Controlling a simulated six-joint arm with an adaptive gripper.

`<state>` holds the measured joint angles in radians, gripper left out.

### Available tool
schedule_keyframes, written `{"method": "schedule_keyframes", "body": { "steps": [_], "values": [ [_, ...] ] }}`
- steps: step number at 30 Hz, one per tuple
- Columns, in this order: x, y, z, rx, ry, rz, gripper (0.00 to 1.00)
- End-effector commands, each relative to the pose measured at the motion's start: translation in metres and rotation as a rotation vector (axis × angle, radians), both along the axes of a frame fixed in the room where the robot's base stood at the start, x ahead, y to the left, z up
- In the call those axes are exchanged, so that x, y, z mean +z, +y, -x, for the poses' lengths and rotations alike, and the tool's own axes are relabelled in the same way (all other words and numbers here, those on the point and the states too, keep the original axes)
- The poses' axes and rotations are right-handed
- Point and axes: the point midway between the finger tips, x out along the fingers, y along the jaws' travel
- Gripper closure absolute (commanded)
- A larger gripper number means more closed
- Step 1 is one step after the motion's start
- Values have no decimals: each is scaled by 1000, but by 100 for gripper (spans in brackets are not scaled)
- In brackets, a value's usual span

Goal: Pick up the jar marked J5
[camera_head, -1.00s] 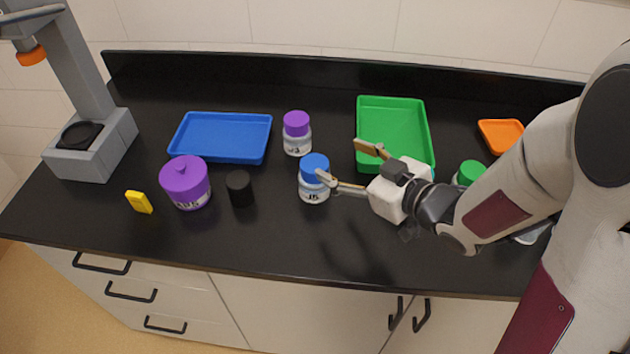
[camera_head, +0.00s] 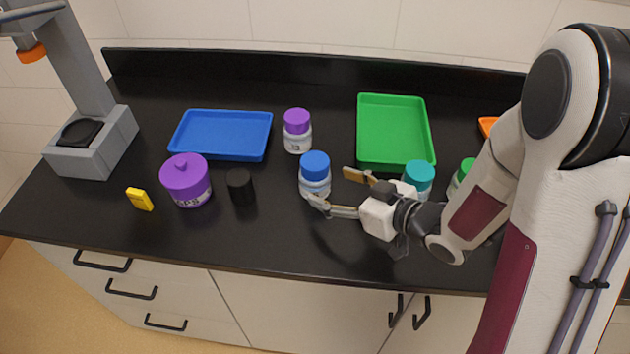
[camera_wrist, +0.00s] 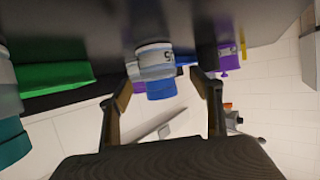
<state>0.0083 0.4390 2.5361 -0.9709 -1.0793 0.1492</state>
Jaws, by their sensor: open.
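The jar marked J5 (camera_head: 314,176) has a blue lid and a clear body with a white label, and stands upright on the black counter. My gripper (camera_head: 332,190) is open, just right of and in front of this jar in the head view. One finger is close to the jar's lower front; I cannot tell whether it touches. In the wrist view, the J5 jar (camera_wrist: 157,72) shows beyond and between the open fingertips of my gripper (camera_wrist: 160,84), with its blue lid toward the bottom of the picture.
A purple-lidded jar (camera_head: 297,131) stands behind J5. A blue tray (camera_head: 228,155), a black cylinder (camera_head: 240,187) and a purple pot (camera_head: 186,181) are to the left. A green tray (camera_head: 392,162) is behind right, and a teal-lidded jar (camera_head: 418,177) stands beside my gripper.

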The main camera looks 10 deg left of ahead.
Motion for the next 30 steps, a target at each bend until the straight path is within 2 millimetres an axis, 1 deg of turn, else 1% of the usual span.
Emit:
{"method": "schedule_keyframes", "body": {
  "steps": [4, 9, 23, 30],
  "values": [
    [-4, 9, -7, 3, -1, 1, 36],
    [-8, 15, -12, 1, 0, 0, 36],
    [-9, 18, -15, 1, 0, 0, 36],
    [-16, 32, -31, 2, 0, 1, 36]
  ]
}}
